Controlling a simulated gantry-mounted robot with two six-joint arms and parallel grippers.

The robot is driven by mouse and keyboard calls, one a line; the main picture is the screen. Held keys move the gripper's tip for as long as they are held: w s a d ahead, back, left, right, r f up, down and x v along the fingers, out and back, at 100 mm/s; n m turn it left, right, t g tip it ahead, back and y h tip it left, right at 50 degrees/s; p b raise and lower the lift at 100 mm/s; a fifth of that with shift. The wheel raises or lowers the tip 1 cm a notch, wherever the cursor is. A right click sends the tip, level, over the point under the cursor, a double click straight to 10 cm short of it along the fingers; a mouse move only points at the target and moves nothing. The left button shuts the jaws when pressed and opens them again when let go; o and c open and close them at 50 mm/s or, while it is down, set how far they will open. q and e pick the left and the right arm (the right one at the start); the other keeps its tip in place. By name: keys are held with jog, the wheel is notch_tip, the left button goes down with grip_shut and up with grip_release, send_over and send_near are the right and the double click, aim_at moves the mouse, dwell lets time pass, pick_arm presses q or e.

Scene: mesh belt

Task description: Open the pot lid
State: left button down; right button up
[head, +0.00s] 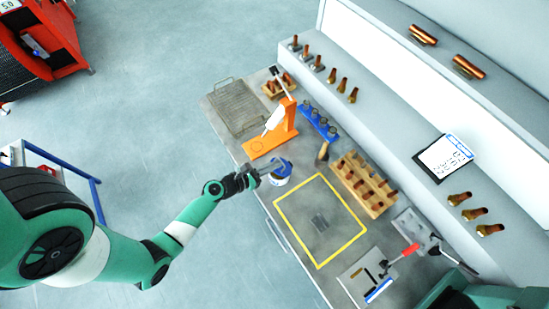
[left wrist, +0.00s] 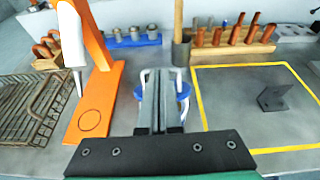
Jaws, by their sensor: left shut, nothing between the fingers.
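A small white pot with a blue lid (head: 281,169) stands on the grey bench, left of the yellow-taped square. My left gripper (head: 264,170) is at the lid's left side in the head view, with its fingers shut and nothing between them. In the left wrist view, the shut fingers (left wrist: 160,103) cover the middle of the pot; blue parts of the lid (left wrist: 184,91) and pale upright parts show on both sides. I cannot tell whether the fingers touch the lid. A green link of my right arm shows at the bottom right, but no right gripper is clearly visible.
An orange stand (head: 272,137) with a white tool and a wire basket (head: 238,106) are close by. A blue rack (head: 318,121), a wooden peg block (head: 364,183) and a brush holder (head: 322,154) stand behind. The yellow-taped square (head: 300,222) holds a small dark bracket (head: 320,222).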

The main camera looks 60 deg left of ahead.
pick_arm(q)
jog(key=shift+w+r+p, duration=0.3)
jog(key=shift+r+p, duration=0.2)
jog(key=shift+r, duration=0.15)
jog(key=shift+w+a+r+p, duration=0.1)
jog(key=shift+w+r+p, duration=0.25)
jog(key=shift+w+p, duration=0.3)
jog(key=shift+w+a+r+p, duration=0.1)
jog(key=shift+w+r+p, duration=0.15)
jog(key=shift+w, duration=0.35)
jog(key=shift+w+a+r+p, duration=0.1)
jog(key=shift+w+r+p, duration=0.1)
jog(key=shift+w, duration=0.9)
pick_arm(e)
jog(key=shift+h, duration=0.3)
jog(key=r, duration=0.4)
jog(key=shift+s+d+r, duration=0.2)
jog(key=shift+d+r, duration=0.05)
jog(key=shift+d, duration=0.15)
pick_arm(q)
jog(key=shift+s, duration=0.1)
